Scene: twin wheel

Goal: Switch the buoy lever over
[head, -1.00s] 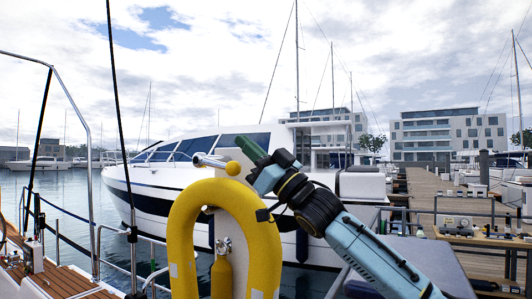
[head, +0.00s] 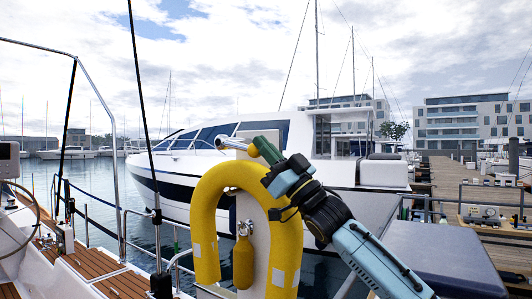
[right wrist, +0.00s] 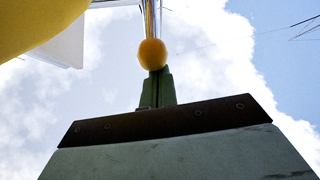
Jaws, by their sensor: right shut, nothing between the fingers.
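The buoy (head: 206,220) is a yellow horseshoe shape standing upright in the head view. Just above its top is the lever, a silver rod (head: 231,143) lying roughly level, with a yellow ball knob (head: 253,151) at its right end. My right gripper (head: 262,146), with green fingers, is shut and empty, its tips right beside the knob. In the right wrist view the knob (right wrist: 152,54) covers the tips of the shut fingers (right wrist: 157,90); I cannot tell whether they touch. The metal rod (right wrist: 152,18) runs up from it. My left gripper is not in view.
A yellow bottle (head: 243,265) with a metal valve hangs inside the buoy's arch. A sailboat deck (head: 110,280) with railings lies left. A white motor yacht (head: 290,150) and a wooden dock (head: 440,185) are behind. Open air surrounds the knob above.

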